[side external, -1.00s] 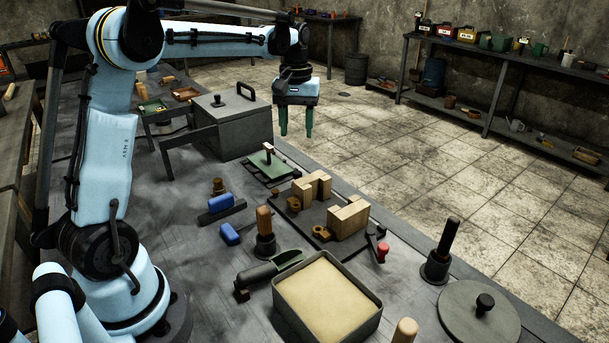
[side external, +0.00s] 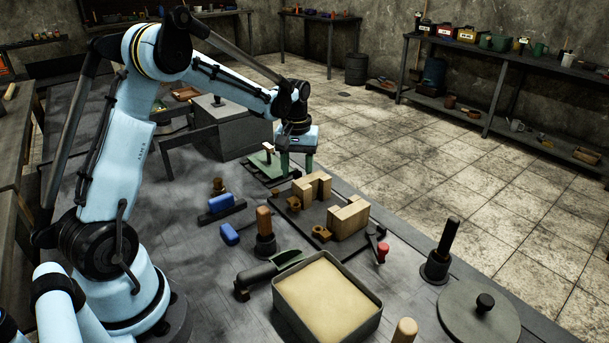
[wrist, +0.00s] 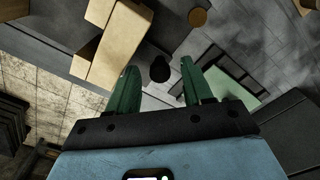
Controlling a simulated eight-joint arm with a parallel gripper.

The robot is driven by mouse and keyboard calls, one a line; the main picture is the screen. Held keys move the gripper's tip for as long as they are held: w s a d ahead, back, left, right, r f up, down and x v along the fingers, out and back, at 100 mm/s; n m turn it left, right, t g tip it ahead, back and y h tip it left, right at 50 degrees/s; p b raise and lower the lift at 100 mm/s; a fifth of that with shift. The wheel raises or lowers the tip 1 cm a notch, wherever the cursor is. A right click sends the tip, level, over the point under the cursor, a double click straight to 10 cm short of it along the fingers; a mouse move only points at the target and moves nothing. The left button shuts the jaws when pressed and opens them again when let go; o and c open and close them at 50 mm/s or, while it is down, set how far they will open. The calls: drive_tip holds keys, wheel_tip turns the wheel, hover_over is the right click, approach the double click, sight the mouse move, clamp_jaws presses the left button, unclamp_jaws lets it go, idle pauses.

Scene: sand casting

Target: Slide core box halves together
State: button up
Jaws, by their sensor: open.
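Two pale wooden core box halves stand apart on a dark board (side external: 297,222) in the side view. The far half (side external: 325,184) has a stepped shape, and the near half (side external: 348,218) stands toward the front right. My gripper (side external: 296,168) is open and empty, pointing down just behind the far half, beside the green plate (side external: 262,168). In the wrist view, my gripper's green fingers (wrist: 158,70) are spread apart. A wooden half (wrist: 112,48) lies to their upper left, and a dark round object (wrist: 160,69) shows between them.
Small brown rings (side external: 321,233) lie on the board near the halves. A red-handled tool (side external: 382,250) is at its right. A grey lidded box (side external: 225,128) stands behind.

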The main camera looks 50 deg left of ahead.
sight(309, 176)
clamp_jaws()
idle(0.3)
drive_tip(key=shift+d, duration=2.3)
unclamp_jaws()
drive_tip(key=shift+r, duration=0.15)
wheel_tip(309, 176, up, 12)
